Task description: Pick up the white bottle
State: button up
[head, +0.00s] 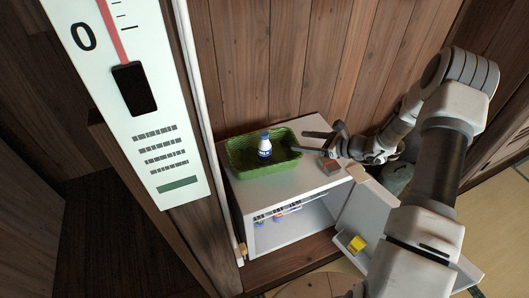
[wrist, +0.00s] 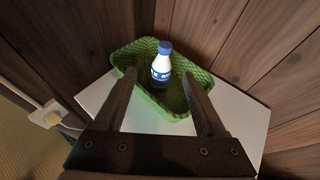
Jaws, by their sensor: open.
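The white bottle (head: 265,146) with a blue cap and a blue label stands upright in a green basket (head: 262,170) on top of a white cabinet. In the wrist view the bottle (wrist: 161,64) shows between and beyond my two fingers, inside the basket (wrist: 150,103). My gripper (head: 318,142) is open and empty, to the right of the basket in the head view, its fingers pointing toward the bottle. In the wrist view my gripper (wrist: 161,90) has its fingers spread wide, and the bottle appears apart from them.
The white cabinet (head: 285,232) is open in front, with several small items on its inner shelf. A small grey and red box (head: 329,166) lies on its top. A yellow object (head: 356,244) sits on the open door's shelf. Wooden walls stand close behind, and a post stands at the left.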

jog(key=f, duration=0.1)
jog(key=b, duration=0.2)
send_near(265, 135)
jog(key=w+a+f, duration=0.2)
jog(key=a+f, duration=0.1)
jog(key=shift+w+a+f, duration=0.25)
jog(key=shift+w+a, duration=0.05)
jog(key=shift+w+b+x, duration=0.25)
jog(key=shift+b+x, duration=0.55)
jog(key=shift+x, duration=2.05)
jog(key=shift+d+r, duration=0.1)
jog(key=shift+r, duration=0.1)
grip_shut()
jog(key=shift+r, duration=0.1)
